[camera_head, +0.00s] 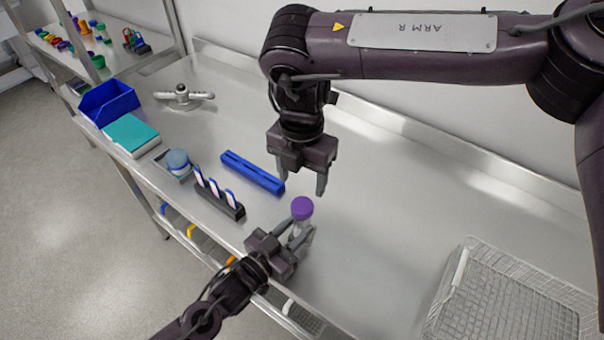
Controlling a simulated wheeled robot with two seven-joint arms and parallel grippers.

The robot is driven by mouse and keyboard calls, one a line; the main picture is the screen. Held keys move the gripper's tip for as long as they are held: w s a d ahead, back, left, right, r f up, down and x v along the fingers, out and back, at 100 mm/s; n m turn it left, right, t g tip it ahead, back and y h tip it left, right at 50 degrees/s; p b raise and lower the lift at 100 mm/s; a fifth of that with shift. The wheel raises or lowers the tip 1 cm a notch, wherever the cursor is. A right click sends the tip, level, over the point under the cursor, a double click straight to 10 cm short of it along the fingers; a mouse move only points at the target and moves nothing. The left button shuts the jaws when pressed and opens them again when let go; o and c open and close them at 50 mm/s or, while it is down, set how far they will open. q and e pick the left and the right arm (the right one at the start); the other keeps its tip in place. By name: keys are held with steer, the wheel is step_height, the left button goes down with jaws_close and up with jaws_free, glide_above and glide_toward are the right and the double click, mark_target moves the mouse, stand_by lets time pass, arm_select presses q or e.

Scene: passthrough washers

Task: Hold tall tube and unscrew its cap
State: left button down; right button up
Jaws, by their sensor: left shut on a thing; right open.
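The tall tube (299,229) is clear and stands upright, with a purple cap (302,207) on its top. My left gripper (299,238) comes from the front edge of the steel table and is shut on the tube below the cap. Its fingers partly hide the tube's body. My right gripper (303,184) points down above and just behind the purple cap, open and empty, with a small gap to the cap.
A blue bar-shaped rack (252,173) and a black holder (222,202) with white pieces lie left of the tube. A wire basket (462,270) stands at right.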

mark_target(302, 204)
steer(key=shift+m, duration=0.7)
steer(key=shift+f, duration=3.95)
steer(key=c, duration=1)
steer(key=n, duration=0.4)
steer(key=shift+n, duration=0.4)
steer(key=n, duration=0.4)
steer(key=shift+n, duration=0.3)
steer(key=shift+r, duration=0.25)
